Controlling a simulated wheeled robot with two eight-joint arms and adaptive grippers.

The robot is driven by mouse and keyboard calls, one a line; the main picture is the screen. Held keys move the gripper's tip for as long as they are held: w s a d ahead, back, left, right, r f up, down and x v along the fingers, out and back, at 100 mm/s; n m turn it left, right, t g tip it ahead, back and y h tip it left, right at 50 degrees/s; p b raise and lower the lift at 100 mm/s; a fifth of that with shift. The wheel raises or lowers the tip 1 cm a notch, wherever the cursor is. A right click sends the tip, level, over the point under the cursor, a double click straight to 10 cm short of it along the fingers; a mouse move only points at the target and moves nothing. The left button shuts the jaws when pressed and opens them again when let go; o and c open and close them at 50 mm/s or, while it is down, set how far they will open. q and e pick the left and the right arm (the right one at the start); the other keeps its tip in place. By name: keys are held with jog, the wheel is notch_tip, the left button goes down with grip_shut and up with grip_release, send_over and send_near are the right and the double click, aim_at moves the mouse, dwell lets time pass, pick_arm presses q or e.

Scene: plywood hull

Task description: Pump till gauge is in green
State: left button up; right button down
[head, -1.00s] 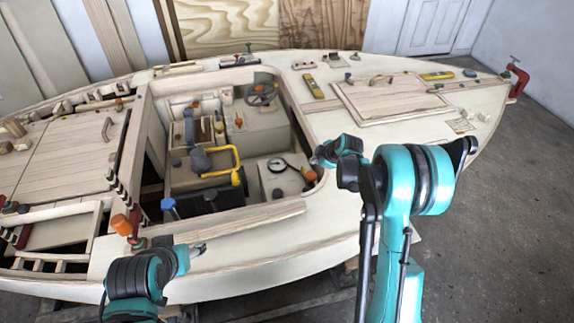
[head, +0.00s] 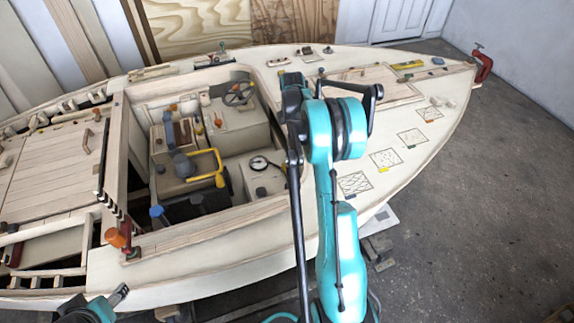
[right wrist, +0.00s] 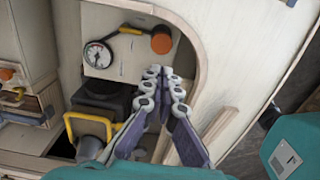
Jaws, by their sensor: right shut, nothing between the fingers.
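The round white-faced gauge (head: 258,163) sits on a pale box inside the hull's cockpit. It also shows in the right wrist view (right wrist: 98,55); its needle and any green zone are too small to read. A dark lever with a yellow section runs right from beside the gauge to an orange knob (right wrist: 161,40). My right gripper (right wrist: 160,72) is shut and empty, below the knob in that view and apart from it. In the head view my right arm hides the knob. My left gripper (head: 120,291) is low at the left, outside the hull; its jaw opening is unclear.
A yellow looped handle (head: 212,168) stands left of the gauge; it also shows in the right wrist view (right wrist: 88,124). The cockpit's curved wooden rim borders the gauge box. An orange-topped post (head: 116,238) stands at the near left. Floor at right is clear.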

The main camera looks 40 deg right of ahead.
aim_at(291, 171)
notch_tip(291, 171, down, 14)
jog(key=b, duration=0.4)
dwell(0.3)
notch_tip(291, 171, down, 4)
jog(key=b, duration=0.3)
jog(key=shift+f, duration=0.2)
jog(key=shift+s+r, duration=0.1)
jog(key=shift+r, duration=0.05)
